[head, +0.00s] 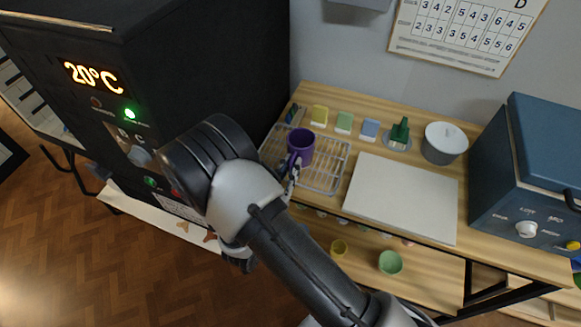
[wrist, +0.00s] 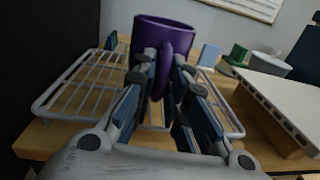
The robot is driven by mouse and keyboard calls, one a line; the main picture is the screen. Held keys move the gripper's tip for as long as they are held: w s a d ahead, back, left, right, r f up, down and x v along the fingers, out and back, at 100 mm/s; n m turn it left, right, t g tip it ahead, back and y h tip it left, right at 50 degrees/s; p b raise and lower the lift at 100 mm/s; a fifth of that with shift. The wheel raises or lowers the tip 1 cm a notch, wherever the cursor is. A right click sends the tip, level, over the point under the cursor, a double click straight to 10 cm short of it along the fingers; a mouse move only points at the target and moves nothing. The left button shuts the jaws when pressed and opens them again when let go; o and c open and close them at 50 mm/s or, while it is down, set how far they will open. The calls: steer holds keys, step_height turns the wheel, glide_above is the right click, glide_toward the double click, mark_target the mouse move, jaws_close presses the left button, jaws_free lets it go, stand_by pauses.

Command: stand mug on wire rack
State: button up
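The purple mug (head: 301,146) is upright over the left part of the wire rack (head: 325,178) on the wooden bench. In the wrist view the mug (wrist: 166,32) is straight ahead, its handle towards me. My gripper (wrist: 166,62) has its fingers on both sides of the handle and looks shut on it. In the head view my gripper (head: 292,166) is at the mug's near side, partly hidden by my arm. The rack (wrist: 75,92) spreads to both sides behind the fingers. The fingers hide the mug's base, so I cannot tell whether it touches the wires.
A white board (head: 402,198) lies right of the rack. A black kiln (head: 190,60) rises close on the left; a blue box (head: 535,160) stands far right.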

steer(key=o, duration=0.3)
steer(key=shift+r, duration=0.3)
steer(key=p+v, duration=0.2)
steer(key=v, duration=1)
steer(key=s+d+r+m+g+h, duration=0.2)
steer(key=s+d+r+m+g, duration=0.1)
steer(key=d+r+m+g, duration=0.55)
steer(key=s+d+r+m+g+h, duration=0.2)
steer(key=d+r+m+g, duration=0.45)
steer(key=d+m, duration=0.45)
steer(key=shift+s+d+r+m+t+y, duration=0.15)
steer(key=shift+s+r+m+t+y, duration=0.4)
steer(key=shift+s+r+m+y, duration=1.2)
steer(key=shift+s+d+r+m+t+y, duration=0.15)
steer(key=shift+s+r+m+t+y, duration=0.35)
steer(key=shift+s+r+m+y, duration=1.2)
steer(key=shift+s+d+r+m+t+y, duration=0.15)
steer(key=shift+s+r+m+t+y, duration=0.65)
steer(key=shift+m+y, duration=1.55)
